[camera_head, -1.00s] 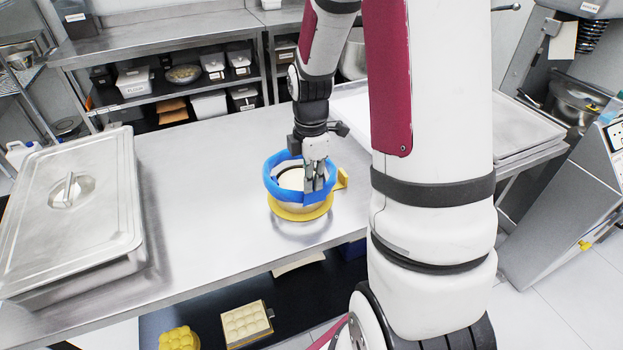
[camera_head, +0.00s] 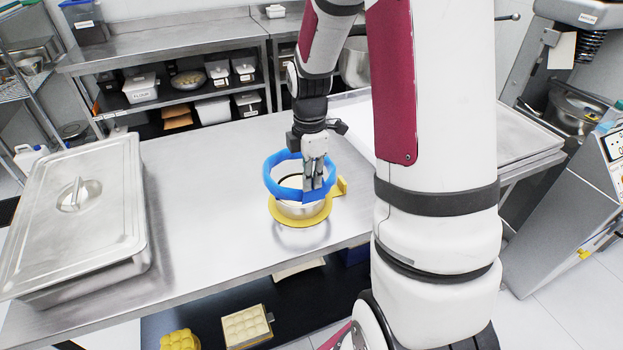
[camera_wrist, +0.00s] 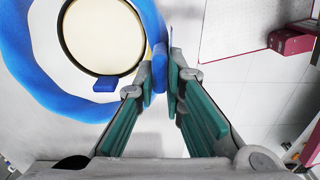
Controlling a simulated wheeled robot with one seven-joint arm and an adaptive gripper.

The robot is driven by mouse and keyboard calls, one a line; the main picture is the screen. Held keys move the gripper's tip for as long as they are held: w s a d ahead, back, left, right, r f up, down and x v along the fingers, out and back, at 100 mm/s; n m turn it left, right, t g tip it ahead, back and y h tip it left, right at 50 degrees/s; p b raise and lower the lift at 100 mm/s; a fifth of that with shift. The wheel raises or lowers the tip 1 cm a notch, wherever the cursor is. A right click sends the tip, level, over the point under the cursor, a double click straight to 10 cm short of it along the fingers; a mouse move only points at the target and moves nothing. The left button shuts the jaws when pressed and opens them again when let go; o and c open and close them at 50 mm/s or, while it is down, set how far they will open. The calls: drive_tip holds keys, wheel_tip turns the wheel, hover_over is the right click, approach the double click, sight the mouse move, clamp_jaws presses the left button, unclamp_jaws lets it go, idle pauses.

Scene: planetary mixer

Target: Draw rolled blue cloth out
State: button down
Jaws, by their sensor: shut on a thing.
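My gripper (camera_head: 313,188) points down and is shut on the near right part of the ring. A gap shows between the ring and the bowl's yellow collar (camera_head: 305,220), so the ring appears raised. In the wrist view, the blue ring (camera_wrist: 30,75) surrounds a cream disc (camera_wrist: 100,35) with a dark rim. Blue cloth shows between the fingertips (camera_wrist: 160,72). A small blue tab (camera_wrist: 104,86) sits at the disc's edge.
A large lidded steel pan (camera_head: 85,205) stands at the left of the table. A pale tray (camera_head: 525,140) lies to the right, behind my arm. The table (camera_head: 200,230) is bare between pan and bowl. Shelves with containers (camera_head: 140,88) stand behind.

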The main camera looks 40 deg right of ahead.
drive_tip(key=shift+r, duration=0.1)
idle(0.3)
drive_tip(key=shift+r+p, duration=0.45)
drive_tip(key=shift+r, duration=0.15)
drive_tip(key=shift+r+p, duration=1.1)
drive_tip(key=shift+r, duration=0.75)
